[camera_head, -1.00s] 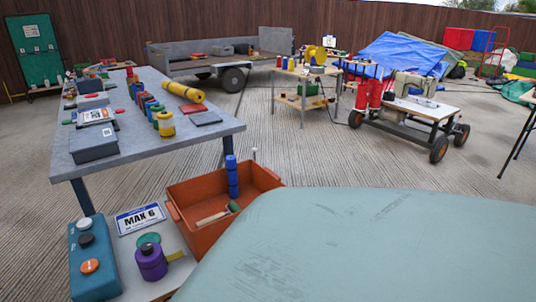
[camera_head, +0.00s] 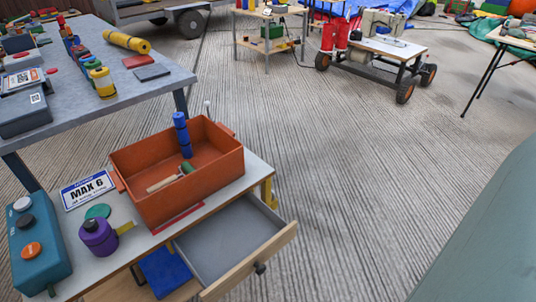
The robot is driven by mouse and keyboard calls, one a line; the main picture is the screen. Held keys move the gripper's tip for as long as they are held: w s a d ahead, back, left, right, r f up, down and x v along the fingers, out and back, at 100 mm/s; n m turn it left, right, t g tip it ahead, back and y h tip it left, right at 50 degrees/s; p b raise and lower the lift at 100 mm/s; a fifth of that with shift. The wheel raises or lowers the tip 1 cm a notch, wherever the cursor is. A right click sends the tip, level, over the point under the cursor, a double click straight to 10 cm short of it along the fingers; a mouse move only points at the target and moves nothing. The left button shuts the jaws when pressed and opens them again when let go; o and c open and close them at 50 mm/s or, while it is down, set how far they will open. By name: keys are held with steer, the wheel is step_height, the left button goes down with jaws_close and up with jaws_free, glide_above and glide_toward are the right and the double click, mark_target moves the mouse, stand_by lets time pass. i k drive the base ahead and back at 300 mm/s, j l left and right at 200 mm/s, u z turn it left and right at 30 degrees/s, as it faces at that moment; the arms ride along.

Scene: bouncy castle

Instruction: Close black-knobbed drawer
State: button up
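A drawer (camera_head: 228,237) stands open at the lower middle of the head camera view. It has a grey interior, a pale wooden front and a round black knob (camera_head: 260,268) on that front. It is pulled out from under a small white-topped table (camera_head: 150,236), towards the lower right. The part of the drawer inside that I can see is empty. My gripper is not in view.
A grey table (camera_head: 110,101) stands behind. A large pale-green surface (camera_head: 490,235) fills the lower right. Floor between is open.

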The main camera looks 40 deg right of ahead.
mark_target(234, 242)
steer(key=z, duration=0.85)
steer(key=j+z, duration=0.45)
steer(key=k+j+z, duration=0.1)
steer(key=j+z, duration=0.35)
